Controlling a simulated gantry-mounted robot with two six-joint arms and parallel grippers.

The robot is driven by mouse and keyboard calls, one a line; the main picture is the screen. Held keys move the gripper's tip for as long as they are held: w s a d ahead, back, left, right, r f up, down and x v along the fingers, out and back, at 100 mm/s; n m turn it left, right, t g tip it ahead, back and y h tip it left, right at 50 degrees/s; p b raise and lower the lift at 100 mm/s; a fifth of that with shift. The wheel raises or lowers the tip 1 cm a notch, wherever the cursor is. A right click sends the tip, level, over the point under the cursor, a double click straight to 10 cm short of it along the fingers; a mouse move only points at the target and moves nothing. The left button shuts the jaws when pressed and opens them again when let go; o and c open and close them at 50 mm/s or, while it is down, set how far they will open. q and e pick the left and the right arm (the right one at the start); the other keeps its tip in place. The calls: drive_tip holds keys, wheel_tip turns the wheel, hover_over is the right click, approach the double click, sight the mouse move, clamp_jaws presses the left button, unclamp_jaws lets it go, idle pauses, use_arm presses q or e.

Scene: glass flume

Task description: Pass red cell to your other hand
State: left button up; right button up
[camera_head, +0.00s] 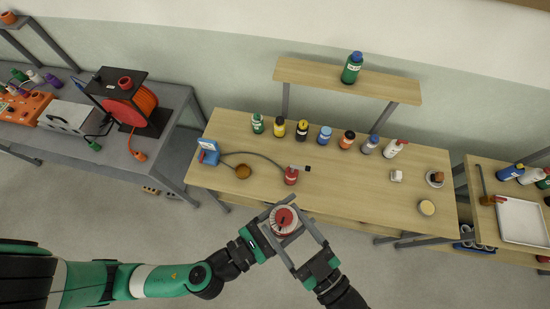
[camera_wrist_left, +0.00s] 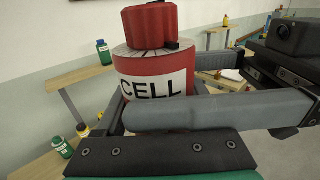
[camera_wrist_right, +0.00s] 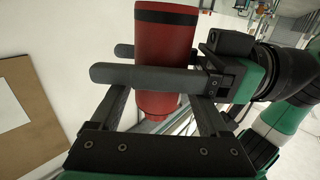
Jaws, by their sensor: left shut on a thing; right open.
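The red cell (camera_head: 285,221), a red cylinder with a knob on top and a white "CELL" label, is held up in front of the wooden bench. My left gripper (camera_head: 273,228) is shut on it. The label shows in the left wrist view (camera_wrist_left: 155,84), where a grey finger of my right gripper crosses in front of the lower part. My right gripper (camera_head: 302,238) is open, its fingers spread on either side of the cell. In the right wrist view the cell (camera_wrist_right: 165,40) stands between those fingers, with a left finger crossing it. I cannot tell whether the right fingers touch it.
The wooden bench (camera_head: 340,190) behind carries several bottles, a small red container (camera_head: 291,175) and a blue device (camera_head: 208,151). A green bottle (camera_head: 352,67) stands on the shelf above. A white tray (camera_head: 522,220) lies at right.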

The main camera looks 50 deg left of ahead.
sight(274, 210)
drive_tip(key=a, duration=0.4)
drive_tip(key=shift+w+a, duration=0.1)
drive_tip(key=shift+w, duration=0.15)
